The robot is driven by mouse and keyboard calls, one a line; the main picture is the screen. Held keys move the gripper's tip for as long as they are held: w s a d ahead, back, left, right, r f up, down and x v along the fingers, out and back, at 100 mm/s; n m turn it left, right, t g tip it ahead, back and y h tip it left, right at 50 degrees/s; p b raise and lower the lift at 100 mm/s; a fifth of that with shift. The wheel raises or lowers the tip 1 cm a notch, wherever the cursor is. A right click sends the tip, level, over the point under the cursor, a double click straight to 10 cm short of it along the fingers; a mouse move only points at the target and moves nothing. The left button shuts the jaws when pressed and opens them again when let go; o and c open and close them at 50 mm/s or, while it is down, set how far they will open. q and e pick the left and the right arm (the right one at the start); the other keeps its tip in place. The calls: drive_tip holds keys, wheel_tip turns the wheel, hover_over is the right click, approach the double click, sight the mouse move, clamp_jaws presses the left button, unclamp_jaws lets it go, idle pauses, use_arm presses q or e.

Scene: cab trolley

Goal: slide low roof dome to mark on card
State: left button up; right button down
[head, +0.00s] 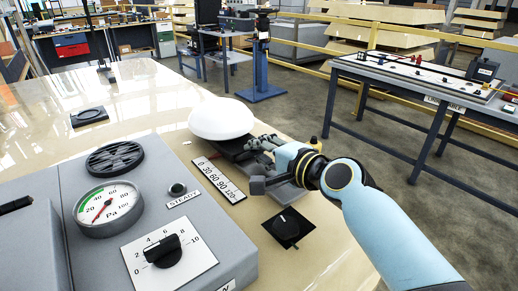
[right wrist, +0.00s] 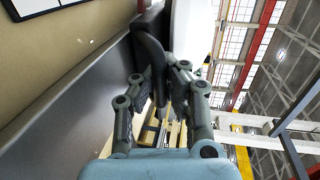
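The white low roof dome (head: 221,118) sits at the far end of a dark slide rail on the bench. In the right wrist view its white edge (right wrist: 189,35) shows at the top. The card (head: 218,180), printed 0 30 60 90 120, lies left of the rail; no separate mark on it can be made out. My right gripper (head: 262,165) is just on the near side of the dome, over the rail. In the right wrist view my right gripper (right wrist: 160,82) has its fingers closed about a dark upright handle (right wrist: 150,50) beside the dome. My left gripper is out of view.
A grey console with a pressure gauge (head: 107,209) and a dial (head: 160,251) stands at the left. A black plate with a knob (head: 287,227) lies in front of the rail.

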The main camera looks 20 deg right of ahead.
drive_tip(key=shift+s, duration=0.1)
drive_tip(key=shift+f+p+v, duration=0.15)
drive_tip(key=shift+v, duration=0.6)
drive_tip(key=shift+f+p+v, duration=0.15)
drive_tip(key=shift+v, duration=0.65)
drive_tip(key=c, duration=2)
unclamp_jaws()
drive_tip(key=shift+c, duration=0.2)
drive_tip(key=shift+o, duration=1.2)
drive_tip(key=o, duration=0.5)
drive_tip(key=shift+c, duration=0.2)
drive_tip(key=v, duration=1.2)
